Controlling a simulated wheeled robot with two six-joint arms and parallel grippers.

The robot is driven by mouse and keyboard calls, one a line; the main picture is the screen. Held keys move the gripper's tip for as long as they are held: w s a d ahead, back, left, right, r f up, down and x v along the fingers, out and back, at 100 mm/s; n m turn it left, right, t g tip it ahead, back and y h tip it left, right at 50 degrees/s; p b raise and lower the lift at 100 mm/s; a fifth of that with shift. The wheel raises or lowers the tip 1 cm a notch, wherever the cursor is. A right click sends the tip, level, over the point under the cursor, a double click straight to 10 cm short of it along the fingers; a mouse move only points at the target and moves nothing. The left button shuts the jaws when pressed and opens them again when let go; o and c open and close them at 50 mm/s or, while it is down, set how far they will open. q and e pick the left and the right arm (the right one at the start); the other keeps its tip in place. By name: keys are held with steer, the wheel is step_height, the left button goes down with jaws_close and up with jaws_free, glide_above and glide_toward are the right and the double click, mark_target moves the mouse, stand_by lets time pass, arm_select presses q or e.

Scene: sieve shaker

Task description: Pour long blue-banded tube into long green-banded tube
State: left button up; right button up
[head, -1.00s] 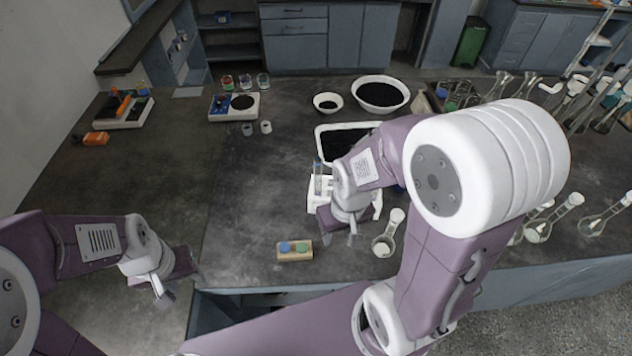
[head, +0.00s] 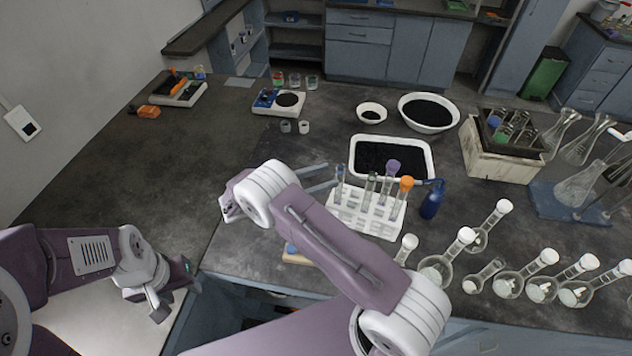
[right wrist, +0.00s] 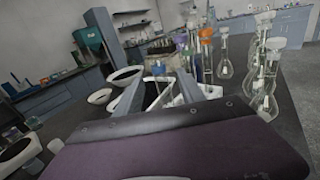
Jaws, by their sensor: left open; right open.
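A white rack (head: 345,214) stands on the bench and holds several upright tubes. The leftmost tube (head: 340,184) looks bluish near the top; I take it for the long blue-banded tube. A greenish tube (head: 370,188) stands to its right, perhaps the green-banded one; its band is too small to be sure. My right gripper (head: 328,175) is open and level, its fingers pointing right at the leftmost tube. I cannot tell whether that tube is between the fingers. My left gripper (head: 162,303) is open and empty at the front left, far from the rack.
Purple-capped (head: 393,167) and orange-capped (head: 406,183) tubes stand in the rack, beside a blue bottle (head: 432,200). A black-filled tray (head: 431,147) lies behind. Several flasks (head: 508,284) line the right front. A wooden block (head: 293,258) is partly hidden by my right arm.

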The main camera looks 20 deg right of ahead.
steer(key=d+f+p, duration=0.1)
steer(key=d+p, duration=0.2)
steer(key=d, duration=0.5)
steer(key=shift+w, duration=0.3)
steer(key=shift+d, duration=0.1)
jaws_close()
step_height(320, 180, up, 12)
steer(key=p, duration=0.9)
steer(key=shift+f, duration=0.3)
